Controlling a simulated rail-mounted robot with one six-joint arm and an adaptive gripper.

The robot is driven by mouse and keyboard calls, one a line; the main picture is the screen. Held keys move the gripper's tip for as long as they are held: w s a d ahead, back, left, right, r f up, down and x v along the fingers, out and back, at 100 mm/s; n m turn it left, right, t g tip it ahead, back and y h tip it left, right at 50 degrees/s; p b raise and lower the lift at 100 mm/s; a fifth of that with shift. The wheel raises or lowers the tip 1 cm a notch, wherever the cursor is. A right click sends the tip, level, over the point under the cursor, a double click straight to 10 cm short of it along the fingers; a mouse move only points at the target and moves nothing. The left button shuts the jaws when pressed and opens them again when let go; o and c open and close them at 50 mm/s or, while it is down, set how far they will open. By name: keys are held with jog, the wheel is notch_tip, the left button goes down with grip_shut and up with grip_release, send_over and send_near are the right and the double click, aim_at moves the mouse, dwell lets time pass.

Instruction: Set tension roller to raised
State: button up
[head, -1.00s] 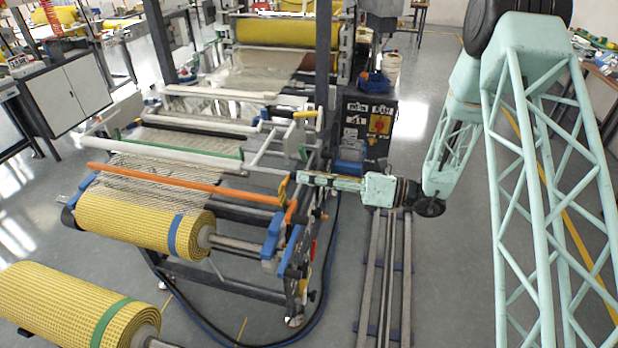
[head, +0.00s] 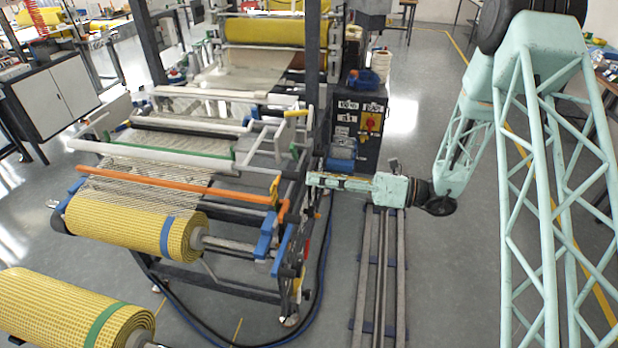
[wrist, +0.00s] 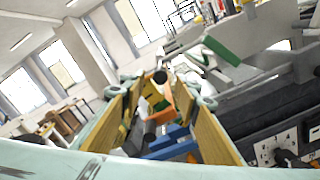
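An orange roller bar (head: 185,181) runs across the unwind end of the machine, low, just above the yellow mesh roll; I cannot tell for sure that it is the tension roller. Its right end has a yellow-orange lever piece (head: 275,190). A white roller (head: 140,158) lies behind it, with a green bar beyond. My gripper (head: 310,180) points left at the machine's right side, a little right of the orange bar's end. In the wrist view my gripper (wrist: 160,85) has its two pads apart, with nothing held. An orange part (wrist: 168,98) shows beyond, between the pads.
A yellow mesh roll (head: 135,225) sits under the orange bar, and another (head: 70,305) lies in front. Blue brackets (head: 266,235) and the dark side frame stand close to my gripper. A control cabinet (head: 357,125) stands behind. The floor right of the rails (head: 380,270) is clear.

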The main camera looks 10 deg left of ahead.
jog(key=d, duration=0.6)
jog(key=shift+d, duration=0.4)
dwell(0.4)
jog(key=s+d+r+n+g+h+b, duration=0.1)
jog(key=s+d+r+n+g+h, duration=0.2)
jog(key=s+r+n, duration=0.7)
jog(key=s+d+r+n+g+h+b, duration=0.1)
jog(key=s+d+r+n+h, duration=0.3)
jog(key=s, duration=0.9)
jog(key=s+d+r+n+t+h+b, duration=0.1)
jog(key=s+d+r+n+t+h, duration=0.1)
jog(key=s+d, duration=0.4)
jog(key=s+d+r+n+t+h+b, duration=0.1)
jog(key=s+d+r+n+t+h, duration=0.1)
jog(key=s+d+n+h, duration=0.3)
jog(key=s+d+r+n+t+h+b, duration=0.1)
jog(key=s+d+r+n+t+h, duration=0.2)
jog(key=s+d, duration=0.4)
jog(key=shift+s+d+n+t+h, duration=0.25)
jog(key=shift+d+n+t+h, duration=0.25)
jog(key=shift+d, duration=0.4)
